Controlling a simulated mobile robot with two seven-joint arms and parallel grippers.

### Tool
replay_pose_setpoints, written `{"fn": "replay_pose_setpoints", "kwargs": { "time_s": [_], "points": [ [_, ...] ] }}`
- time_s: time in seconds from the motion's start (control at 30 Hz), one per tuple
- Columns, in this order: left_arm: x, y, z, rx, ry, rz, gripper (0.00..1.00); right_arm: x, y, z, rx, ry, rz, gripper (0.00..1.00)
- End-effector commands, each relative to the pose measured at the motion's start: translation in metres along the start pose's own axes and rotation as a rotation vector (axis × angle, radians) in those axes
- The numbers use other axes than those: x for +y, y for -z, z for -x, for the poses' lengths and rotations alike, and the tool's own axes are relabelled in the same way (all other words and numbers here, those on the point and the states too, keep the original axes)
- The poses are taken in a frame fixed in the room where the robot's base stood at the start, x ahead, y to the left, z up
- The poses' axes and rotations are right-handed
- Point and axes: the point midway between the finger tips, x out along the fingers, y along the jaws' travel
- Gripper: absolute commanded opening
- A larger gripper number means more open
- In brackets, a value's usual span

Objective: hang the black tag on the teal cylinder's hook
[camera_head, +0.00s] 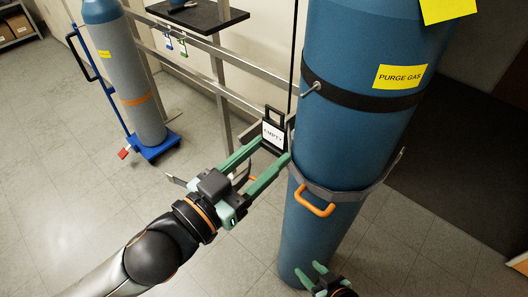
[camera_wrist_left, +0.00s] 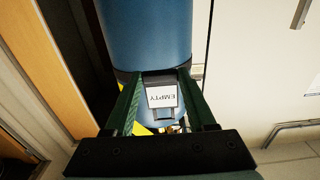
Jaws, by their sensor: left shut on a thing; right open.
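The black tag (camera_head: 267,148) has a white EMPTY label and an opening in its top part. My left gripper (camera_head: 273,151) is shut on it. The tag is upright in the head view, to the left of the large teal-blue cylinder (camera_head: 345,150). A small metal hook (camera_head: 311,89) sticks out leftward from the cylinder's black band, above and right of the tag. The left wrist view shows the tag (camera_wrist_left: 162,96) between the fingers, its label upside down, with the cylinder (camera_wrist_left: 145,35) beyond. My right gripper (camera_head: 308,268) is open and low, by the cylinder's lower part.
A grey bracket strap (camera_head: 345,194) with an orange handle (camera_head: 315,203) circles the cylinder below the hook. A metal rail frame (camera_head: 225,95) stands behind. A second cylinder (camera_head: 125,75) stands on a blue cart at the far left. Two small tags hang from the rail.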

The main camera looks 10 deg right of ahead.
Motion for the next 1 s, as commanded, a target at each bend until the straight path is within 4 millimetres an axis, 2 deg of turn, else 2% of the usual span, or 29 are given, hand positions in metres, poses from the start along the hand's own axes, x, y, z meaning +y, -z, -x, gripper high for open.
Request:
{"fn": "replay_pose_setpoints", "kwargs": {
  "time_s": [0.07,0.53,1.0],
  "points": [
    [0.000,0.002,0.000,-0.003,0.002,0.001,0.00,0.000,0.005,0.004,0.000,0.000,0.000,0.50],
    [0.000,0.000,-0.043,-0.001,0.002,-0.001,0.00,-0.001,0.010,0.009,0.000,0.000,0.000,0.50],
    [0.000,-0.001,-0.049,-0.001,0.001,-0.002,0.00,-0.001,0.010,0.009,0.000,0.000,0.000,0.50]
  ]
}}
